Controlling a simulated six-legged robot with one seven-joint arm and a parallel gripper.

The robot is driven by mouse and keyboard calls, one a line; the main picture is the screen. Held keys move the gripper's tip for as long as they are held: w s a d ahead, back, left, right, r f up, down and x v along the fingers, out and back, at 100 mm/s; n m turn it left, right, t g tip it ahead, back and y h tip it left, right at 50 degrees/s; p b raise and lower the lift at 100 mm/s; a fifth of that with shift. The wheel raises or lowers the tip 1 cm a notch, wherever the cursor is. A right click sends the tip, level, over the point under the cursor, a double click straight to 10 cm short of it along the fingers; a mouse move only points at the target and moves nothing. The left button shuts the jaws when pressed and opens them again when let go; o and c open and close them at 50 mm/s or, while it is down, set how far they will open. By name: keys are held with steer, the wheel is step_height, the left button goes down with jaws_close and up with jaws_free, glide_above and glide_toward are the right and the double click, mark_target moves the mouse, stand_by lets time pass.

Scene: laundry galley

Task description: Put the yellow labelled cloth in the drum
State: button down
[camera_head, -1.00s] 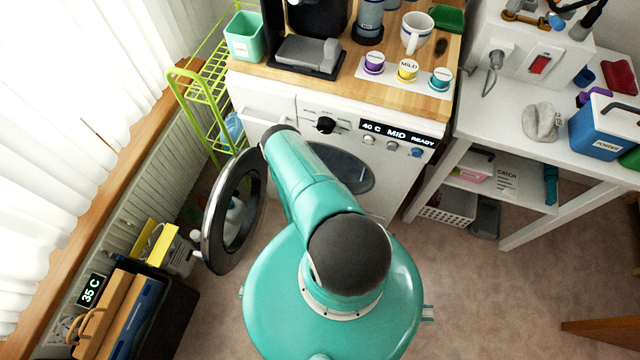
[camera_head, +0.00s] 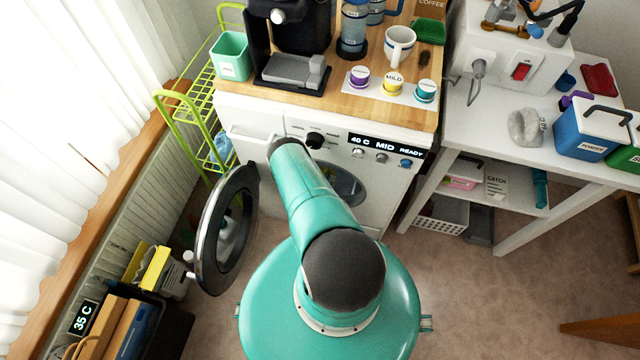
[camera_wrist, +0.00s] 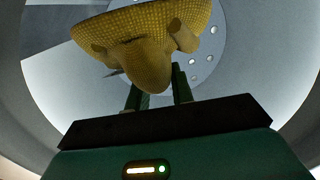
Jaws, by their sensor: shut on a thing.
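The yellow cloth (camera_wrist: 150,45) hangs in folds at the top of the wrist view. My gripper (camera_wrist: 158,88) is shut on it, with dark green fingers against its lower side. Behind the cloth is the drum (camera_wrist: 75,75), a grey curved wall with round holes at the back, all around the gripper. No label shows on the cloth. In the head view the washer's round opening (camera_head: 345,185) is partly covered by my arm, and my gripper and the cloth are hidden there.
The washer door (camera_head: 212,225) stands open to the left. A green wire rack (camera_head: 165,105) is left of the washer. The worktop (camera_head: 300,98) holds a coffee machine, a mug and small labelled tubs. A white table (camera_head: 490,135) stands right. Carpet is clear at right.

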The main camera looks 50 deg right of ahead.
mark_target(325, 171)
steer(key=x, duration=0.3)
steer(key=shift+w+d+f, duration=0.15)
steer(key=shift+d+f, duration=0.35)
steer(key=shift+f, duration=0.05)
steer(key=shift+w+f, duration=0.1)
steer(key=shift+f, duration=0.7)
steer(key=c, duration=0.6)
jaws_free()
steer(key=shift+a, duration=0.2)
